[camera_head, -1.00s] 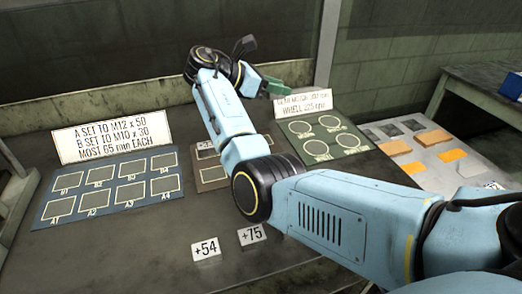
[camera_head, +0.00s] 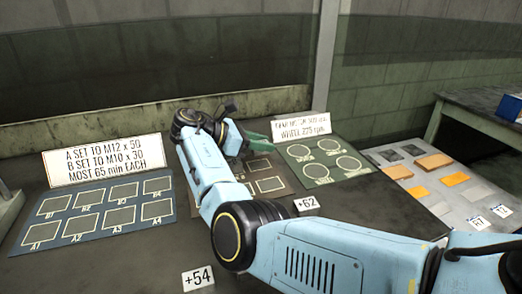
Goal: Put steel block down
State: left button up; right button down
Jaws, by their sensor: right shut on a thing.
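My right gripper (camera_head: 246,130) is at the far end of my blue right arm, low over the back of the dark brown mat (camera_head: 283,197) with outlined squares. It is shut on the steel block, which the wrist and fingers hide. A green part (camera_head: 258,138) shows at the gripper's right side. I cannot tell whether the block touches the mat. My left gripper is not in view.
A blue mat (camera_head: 66,239) with marked squares lies left and a green mat (camera_head: 326,176) with circles lies right. Signs (camera_head: 105,160) stand behind. Number cards +54 (camera_head: 198,278) and +62 (camera_head: 306,203) lie near my arm. A grey tray (camera_head: 440,207) holds orange and grey pieces.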

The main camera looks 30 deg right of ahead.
jog(key=shift+f, duration=0.6)
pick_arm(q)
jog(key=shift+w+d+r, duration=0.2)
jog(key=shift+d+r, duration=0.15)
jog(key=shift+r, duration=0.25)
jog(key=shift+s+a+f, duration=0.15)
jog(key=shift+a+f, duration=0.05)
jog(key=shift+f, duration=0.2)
pick_arm(e)
jog(key=shift+f, duration=0.35)
jog(key=shift+f, duration=0.2)
jog(key=c, duration=1.1)
grip_release()
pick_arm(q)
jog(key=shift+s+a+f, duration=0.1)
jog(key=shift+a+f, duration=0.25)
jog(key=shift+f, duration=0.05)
pick_arm(e)
jog(key=shift+o, duration=0.2)
jog(key=shift+r, duration=0.1)
